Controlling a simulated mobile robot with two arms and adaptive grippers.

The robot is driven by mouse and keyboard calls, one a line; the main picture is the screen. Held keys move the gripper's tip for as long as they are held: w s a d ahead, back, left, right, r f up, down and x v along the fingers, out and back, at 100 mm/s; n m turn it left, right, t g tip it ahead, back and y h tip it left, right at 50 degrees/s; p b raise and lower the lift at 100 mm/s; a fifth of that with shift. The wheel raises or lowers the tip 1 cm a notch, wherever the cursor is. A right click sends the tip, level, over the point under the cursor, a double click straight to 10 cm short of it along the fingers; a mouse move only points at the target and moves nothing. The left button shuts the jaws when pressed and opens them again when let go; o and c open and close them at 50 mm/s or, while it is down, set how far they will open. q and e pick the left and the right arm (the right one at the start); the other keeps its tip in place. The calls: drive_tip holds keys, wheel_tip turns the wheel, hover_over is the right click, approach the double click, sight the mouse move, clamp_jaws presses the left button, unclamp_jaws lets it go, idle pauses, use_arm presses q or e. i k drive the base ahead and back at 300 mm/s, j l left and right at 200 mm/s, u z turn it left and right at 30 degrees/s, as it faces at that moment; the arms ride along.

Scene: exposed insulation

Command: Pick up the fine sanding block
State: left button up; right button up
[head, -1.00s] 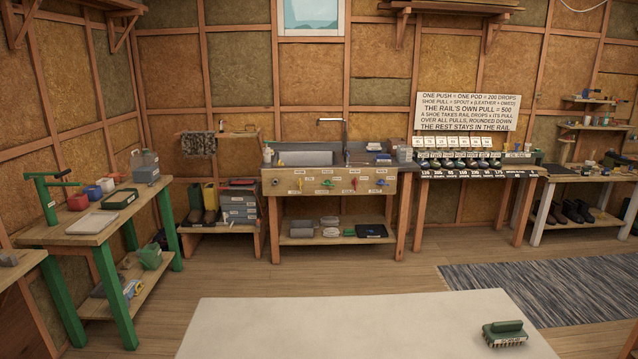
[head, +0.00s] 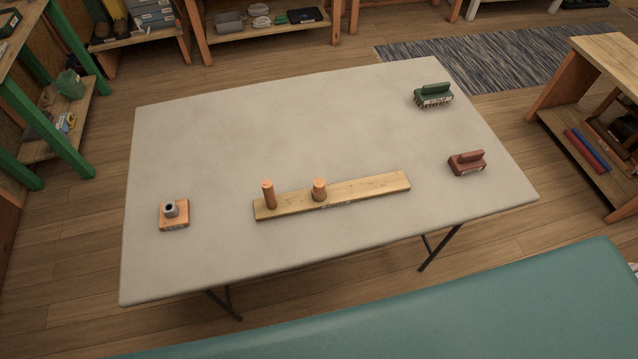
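Two block-shaped tools with raised handles lie on the right part of a pale table (head: 230,140). One is a green block (head: 433,96) near the far right corner. The other is a reddish-brown block (head: 467,163) near the right edge, closer to me. Both carry small labels on their front sides, too small to read, so I cannot tell which is the fine sanding block. Neither of my grippers shows in the head view.
A wooden board (head: 370,190) with two upright pegs lies mid-table. A small orange-brown base with a grey tube (head: 174,215) sits at the left. A teal padded surface (head: 430,315) fills the near side. A wooden shelf unit (head: 590,130) stands right. The table's far middle is clear.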

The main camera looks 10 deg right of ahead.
sight(464, 163)
drive_tip(key=l+z, duration=0.2)
drive_tip(key=z, duration=1.25)
drive_tip(key=i+l+z, duration=0.2)
drive_tip(key=i+l, duration=0.2)
drive_tip(key=l, duration=0.15)
